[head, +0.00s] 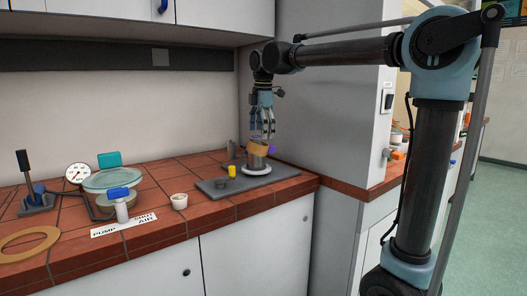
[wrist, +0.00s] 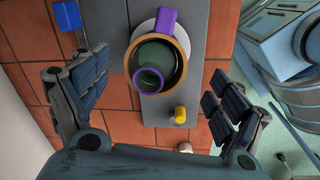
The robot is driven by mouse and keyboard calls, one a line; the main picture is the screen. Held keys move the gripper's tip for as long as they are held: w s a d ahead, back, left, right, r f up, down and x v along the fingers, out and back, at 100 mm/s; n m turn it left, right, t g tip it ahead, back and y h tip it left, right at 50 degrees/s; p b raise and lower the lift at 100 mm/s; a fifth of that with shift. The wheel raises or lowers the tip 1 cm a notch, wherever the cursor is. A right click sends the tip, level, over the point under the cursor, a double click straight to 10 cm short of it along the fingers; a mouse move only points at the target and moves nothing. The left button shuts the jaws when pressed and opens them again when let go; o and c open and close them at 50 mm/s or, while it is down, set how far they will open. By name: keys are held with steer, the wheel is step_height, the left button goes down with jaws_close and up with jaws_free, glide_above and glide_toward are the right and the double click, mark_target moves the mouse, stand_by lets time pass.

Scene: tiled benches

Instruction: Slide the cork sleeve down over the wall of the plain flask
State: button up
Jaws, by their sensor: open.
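The tan cork sleeve (head: 258,147) is around the upper part of the flask (head: 257,162), whose greyish body shows below it. In the wrist view the sleeve is a tan ring (wrist: 184,58) with a purple tab on one side, and the greenish flask (wrist: 158,55) with a purple-rimmed mouth is inside it. How far down the sleeve sits is hard to tell. My gripper (head: 263,135) is directly above, pointing down. In the wrist view its fingers (wrist: 155,78) are spread wide on either side, apart from the sleeve and flask.
The flask stands on a white round base on a grey plate (head: 221,187), with a yellow knob (head: 232,170) close by. A white cup (head: 179,201), a gauge (head: 78,173) and a glass dish are to the left. A wall is close behind; the bench edge is in front.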

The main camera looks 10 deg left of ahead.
mark_target(261, 148)
steer(key=f, duration=0.2)
steer(key=w+f, duration=0.1)
steer(key=f, duration=0.1)
steer(key=shift+w, duration=0.1)
steer(key=shift+f, duration=0.65)
steer(key=shift+c, duration=0.6)
steer(key=c, duration=1)
steer(key=shift+c, duration=0.2)
